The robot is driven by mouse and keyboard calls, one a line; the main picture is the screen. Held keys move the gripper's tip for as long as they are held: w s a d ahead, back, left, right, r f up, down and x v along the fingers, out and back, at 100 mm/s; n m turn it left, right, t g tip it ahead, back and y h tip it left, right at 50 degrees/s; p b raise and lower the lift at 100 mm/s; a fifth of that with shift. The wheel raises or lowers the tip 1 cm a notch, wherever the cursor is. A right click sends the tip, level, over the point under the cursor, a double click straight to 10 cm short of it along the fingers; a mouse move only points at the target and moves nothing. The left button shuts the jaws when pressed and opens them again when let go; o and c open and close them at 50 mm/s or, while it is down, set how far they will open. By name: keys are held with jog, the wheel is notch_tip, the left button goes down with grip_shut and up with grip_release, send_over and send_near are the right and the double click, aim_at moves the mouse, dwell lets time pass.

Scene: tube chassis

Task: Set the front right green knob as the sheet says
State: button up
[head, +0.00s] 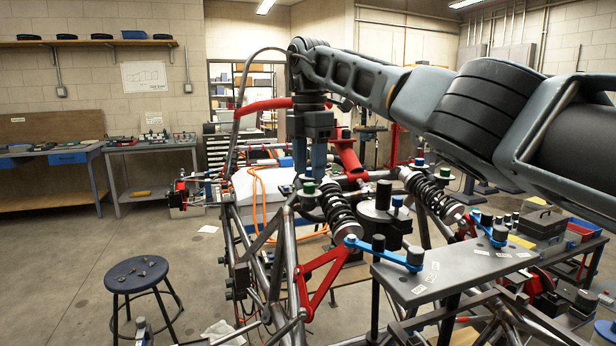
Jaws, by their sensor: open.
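A green knob (309,188) sits on top of the near coil-over shock on the tube chassis (284,240). I cannot tell from this view which is the front right one. My gripper (309,172) points down directly over the first knob, its two fingers apart and the tips close to the knob's top. Whether the fingers touch it is unclear. A white sheet (144,77) with a line drawing hangs on the back wall; its writing is too small to read.
Blue links (385,252) and red arms (325,275) surround the shocks. A grey bench (450,272) with small labels stands at the right. A round stool (137,274) stands at the left on open floor. My arm spans the upper right.

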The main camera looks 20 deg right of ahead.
aim_at(309, 184)
jog(key=shift+f, duration=1.6)
jog(key=shift+s, duration=0.1)
grip_shut()
